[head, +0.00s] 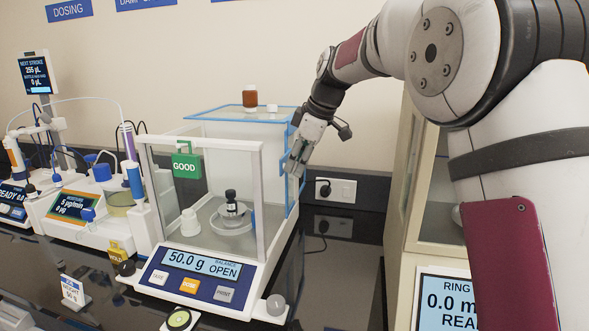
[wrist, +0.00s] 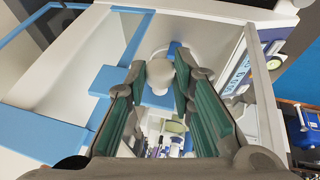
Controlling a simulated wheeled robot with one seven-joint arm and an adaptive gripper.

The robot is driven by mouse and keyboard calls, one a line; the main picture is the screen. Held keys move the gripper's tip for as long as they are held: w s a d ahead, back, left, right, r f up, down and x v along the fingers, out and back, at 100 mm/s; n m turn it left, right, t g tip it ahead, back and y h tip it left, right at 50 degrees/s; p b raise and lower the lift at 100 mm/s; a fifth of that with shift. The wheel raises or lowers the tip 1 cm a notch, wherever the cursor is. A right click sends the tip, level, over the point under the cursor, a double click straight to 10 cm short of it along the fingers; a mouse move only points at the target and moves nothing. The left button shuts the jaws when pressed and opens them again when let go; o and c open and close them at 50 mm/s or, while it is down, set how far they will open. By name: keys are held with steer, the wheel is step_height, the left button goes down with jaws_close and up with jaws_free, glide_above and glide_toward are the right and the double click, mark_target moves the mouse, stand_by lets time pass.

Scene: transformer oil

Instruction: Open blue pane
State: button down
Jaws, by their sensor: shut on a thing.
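The balance (head: 205,270) is a white draft shield with clear walls, and its display reads 50.0 g and OPEN. The blue pane (head: 292,197) is the blue-edged pane on its right side. My gripper (head: 293,168) is at this pane's upper part, outside the chamber.
A brown bottle (head: 250,96) and a small white piece (head: 272,108) stand on the blue-edged top pane (head: 220,115). A cream cabinet (head: 408,185) stands right. Dosing equipment (head: 85,205) stands left.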

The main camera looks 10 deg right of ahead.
stand_by(0.3)
steer(key=c, duration=1.4)
jaws_free()
steer(key=shift+o, duration=0.2)
steer(key=v, duration=1.2)
